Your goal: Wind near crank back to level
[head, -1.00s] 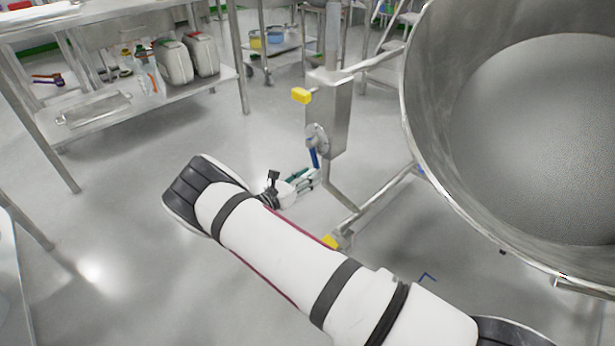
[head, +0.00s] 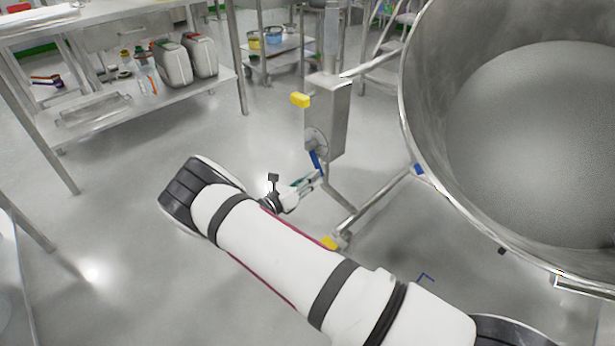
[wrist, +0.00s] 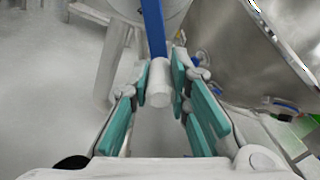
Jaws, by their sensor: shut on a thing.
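The near crank has a blue arm (head: 315,159) on a round hub (head: 316,140) at the side of the grey gearbox. The blue arm points down, tilted slightly to the right. In the wrist view the blue arm (wrist: 153,28) runs up from a white cylindrical handle (wrist: 159,83). My gripper (head: 318,177) is at the arm's lower end. In the wrist view my gripper (wrist: 162,75) has its teal-padded fingers closed on both sides of the white handle. The handle is hidden by the gripper in the head view.
A large steel bowl (head: 432,200) fills the right. A steel shelf table (head: 150,98) stands at the left. Open floor lies between the table and the bowl stand.

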